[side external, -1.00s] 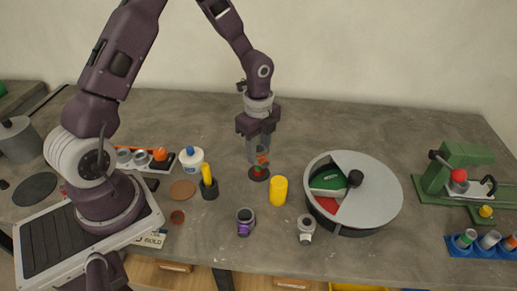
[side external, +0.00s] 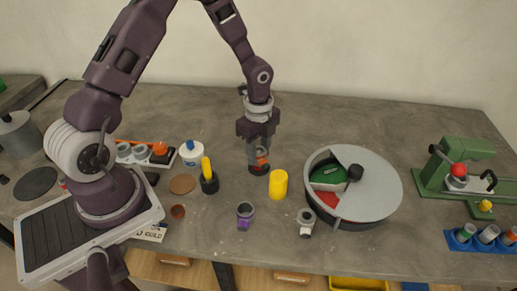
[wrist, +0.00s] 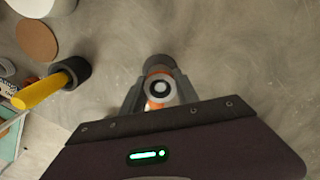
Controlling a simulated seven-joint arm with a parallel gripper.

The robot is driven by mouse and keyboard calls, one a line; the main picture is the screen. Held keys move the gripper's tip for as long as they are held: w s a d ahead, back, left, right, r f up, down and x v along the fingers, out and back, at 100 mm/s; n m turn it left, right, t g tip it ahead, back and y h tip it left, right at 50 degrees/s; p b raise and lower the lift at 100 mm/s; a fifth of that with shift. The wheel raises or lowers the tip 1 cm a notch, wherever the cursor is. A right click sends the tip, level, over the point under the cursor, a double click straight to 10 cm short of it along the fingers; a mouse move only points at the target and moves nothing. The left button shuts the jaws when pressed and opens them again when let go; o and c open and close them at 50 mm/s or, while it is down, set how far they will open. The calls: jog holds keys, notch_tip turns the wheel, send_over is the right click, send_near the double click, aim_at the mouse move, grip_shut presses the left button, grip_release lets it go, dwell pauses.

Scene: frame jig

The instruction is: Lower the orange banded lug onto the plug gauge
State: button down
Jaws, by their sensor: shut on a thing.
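My gripper (side external: 258,163) is shut on the orange banded lug (side external: 262,158), low over the table in the side view. The plug gauge's dark round base (side external: 258,172) shows directly below the fingertips, with the lug at or just above it. In the wrist view the lug's orange band (wrist: 148,72) shows between my fingertips (wrist: 157,92). A white ring with a dark centre fills the middle of the band. The fingers hide most of the gauge's post, so I cannot tell how far down it the lug sits.
A yellow cylinder (side external: 278,184) stands close on the right, and a dark cup with a yellow handle (side external: 208,178) on the left. A purple-marked lug (side external: 245,212) and a grey lug (side external: 305,222) lie in front. A round grey-lidded tray (side external: 375,190) stands farther right.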

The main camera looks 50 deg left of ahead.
jog(key=shift+f, duration=0.25)
jog(key=c, duration=0.7)
grip_release()
jog(key=shift+r, duration=4.55)
